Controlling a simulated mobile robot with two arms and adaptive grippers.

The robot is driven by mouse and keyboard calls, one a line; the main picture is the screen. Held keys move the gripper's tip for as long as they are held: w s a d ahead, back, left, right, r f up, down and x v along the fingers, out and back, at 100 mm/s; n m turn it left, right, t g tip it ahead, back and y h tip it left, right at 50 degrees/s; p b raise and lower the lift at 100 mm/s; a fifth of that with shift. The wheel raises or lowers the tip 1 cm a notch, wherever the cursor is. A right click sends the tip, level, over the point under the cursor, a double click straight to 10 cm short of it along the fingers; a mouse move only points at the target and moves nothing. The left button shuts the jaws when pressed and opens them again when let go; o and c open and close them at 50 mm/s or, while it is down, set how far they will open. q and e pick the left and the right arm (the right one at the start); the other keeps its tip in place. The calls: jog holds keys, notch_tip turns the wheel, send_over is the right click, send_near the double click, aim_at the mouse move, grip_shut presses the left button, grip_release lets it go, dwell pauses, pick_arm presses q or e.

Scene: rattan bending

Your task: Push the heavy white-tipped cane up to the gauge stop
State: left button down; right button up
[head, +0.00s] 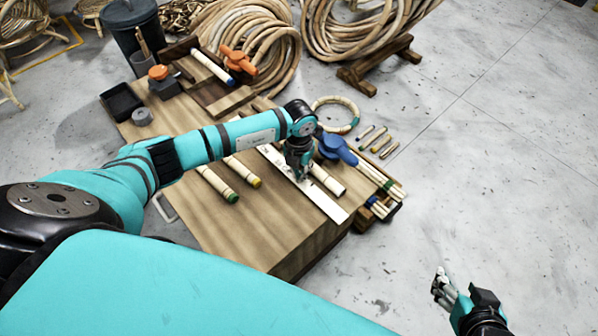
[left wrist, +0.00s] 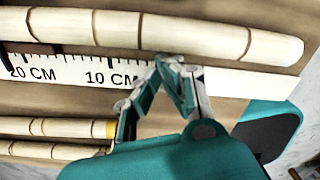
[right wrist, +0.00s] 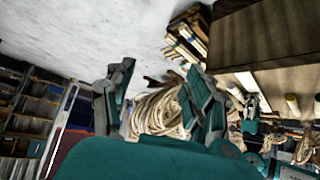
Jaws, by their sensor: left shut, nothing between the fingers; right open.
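The thick white-tipped cane (left wrist: 200,35) lies along the upper edge of the white gauge board (left wrist: 240,80) in the left wrist view. Its white end is at right; its other end is outside that view. In the head view the cane (head: 327,180) is partly hidden by my left arm. A dark brown strip (left wrist: 30,47) lies at the board's edge near the 20 cm mark; I cannot tell whether it is the stop. My left gripper (left wrist: 165,63) is shut and empty over the board beside the cane; contact is unclear. My right gripper (head: 443,283) is open and empty, off the table.
A green-tipped cane (head: 217,185) and a yellow-tipped cane (head: 243,172) lie on the wooden table (head: 240,225). A blue tool (head: 337,149) and a cane ring (head: 338,101) are at the right. Coiled rattan (head: 350,35) stands behind.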

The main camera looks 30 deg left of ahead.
pick_arm(q)
jog(key=shift+w, duration=0.1)
jog(key=shift+w+b, duration=0.35)
jog(key=shift+w, duration=0.5)
pick_arm(e)
jog(key=w+r+t, duration=0.1)
jog(key=w+a+r+t, duration=0.1)
jog(key=shift+w, duration=0.35)
pick_arm(q)
jog(key=shift+s+a, duration=0.1)
jog(key=shift+a, duration=0.05)
